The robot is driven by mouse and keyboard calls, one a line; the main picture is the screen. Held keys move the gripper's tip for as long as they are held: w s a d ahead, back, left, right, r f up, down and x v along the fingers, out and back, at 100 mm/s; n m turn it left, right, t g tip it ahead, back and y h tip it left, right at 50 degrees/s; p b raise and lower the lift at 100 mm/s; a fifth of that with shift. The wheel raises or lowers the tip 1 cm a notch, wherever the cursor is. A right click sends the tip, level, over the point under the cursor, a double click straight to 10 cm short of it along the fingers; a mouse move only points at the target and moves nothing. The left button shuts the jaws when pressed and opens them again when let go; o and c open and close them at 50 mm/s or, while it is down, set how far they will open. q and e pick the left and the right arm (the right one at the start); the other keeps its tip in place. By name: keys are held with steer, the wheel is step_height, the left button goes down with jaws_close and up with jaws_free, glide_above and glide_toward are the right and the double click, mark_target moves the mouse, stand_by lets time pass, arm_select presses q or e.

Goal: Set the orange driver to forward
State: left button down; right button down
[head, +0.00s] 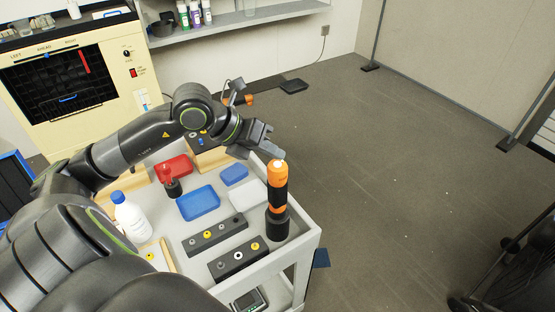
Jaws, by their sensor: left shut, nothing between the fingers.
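The orange driver (278,178) stands upright at the right side of the cart, with an orange and black body and its lower end in a dark round holder (277,225). A pale spot shows at its top; its direction setting is too small to read. My left gripper (280,152) is shut and empty, its tips just above and beside the driver's top. I cannot tell whether they touch it. My right gripper is out of view.
The grey cart top (222,222) holds blue trays (198,203), a white tray (248,196), a red tray (174,168), a white bottle (129,216) and dark blocks with round fittings (238,261). Open floor lies right of the cart. A cream machine (127,85) stands behind left.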

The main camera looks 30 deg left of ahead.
arm_select(q)
steer(key=shift+r, duration=0.15)
steer(key=shift+r, duration=0.25)
step_height(320, 180, up, 5)
steer(key=p, duration=0.3)
steer(key=shift+r+p, duration=0.15)
steer(key=shift+p, duration=0.2)
